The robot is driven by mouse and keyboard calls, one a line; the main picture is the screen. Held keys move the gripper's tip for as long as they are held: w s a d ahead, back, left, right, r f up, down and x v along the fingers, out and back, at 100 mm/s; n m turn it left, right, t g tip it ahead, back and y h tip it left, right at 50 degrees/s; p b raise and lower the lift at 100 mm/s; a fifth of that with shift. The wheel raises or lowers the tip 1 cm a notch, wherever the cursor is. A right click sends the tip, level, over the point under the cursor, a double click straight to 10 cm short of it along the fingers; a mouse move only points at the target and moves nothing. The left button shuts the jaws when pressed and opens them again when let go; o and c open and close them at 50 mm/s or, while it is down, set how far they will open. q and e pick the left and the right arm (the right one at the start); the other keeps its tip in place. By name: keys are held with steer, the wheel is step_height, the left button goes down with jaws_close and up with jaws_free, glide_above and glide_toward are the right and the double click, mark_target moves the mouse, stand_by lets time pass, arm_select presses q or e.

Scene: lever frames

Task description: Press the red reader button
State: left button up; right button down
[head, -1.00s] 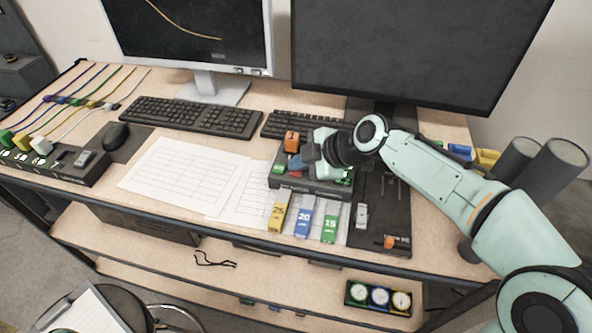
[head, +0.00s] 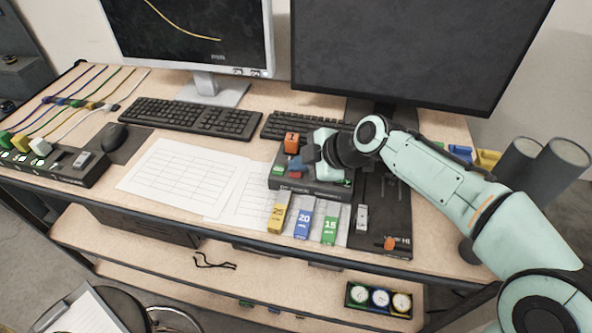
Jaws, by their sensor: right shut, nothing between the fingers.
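The reader (head: 318,187) is a dark box on the desk, right of the white sheets. An orange block marked 1 (head: 291,142) stands at its back left. A small red part (head: 296,174), which looks like the red button, shows on its top beside a blue part (head: 296,160). My right gripper (head: 306,158) is shut and empty over the reader, close to these parts. The gripper and wrist hide part of the reader's top. I cannot tell whether the fingertips touch the button. My left gripper is not in view.
Yellow (head: 279,212), blue (head: 304,217) and green (head: 330,221) labelled blocks lie in front of the reader. A dark panel with an orange-tipped lever (head: 389,243) is to the right. Keyboards (head: 192,117) and two monitors stand behind. White sheets (head: 180,177) cover the desk at left.

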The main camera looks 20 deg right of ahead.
mark_target(299, 174)
steer(key=shift+r, duration=0.6)
steer(key=shift+r+p, duration=1.85)
steer(key=shift+r, duration=0.65)
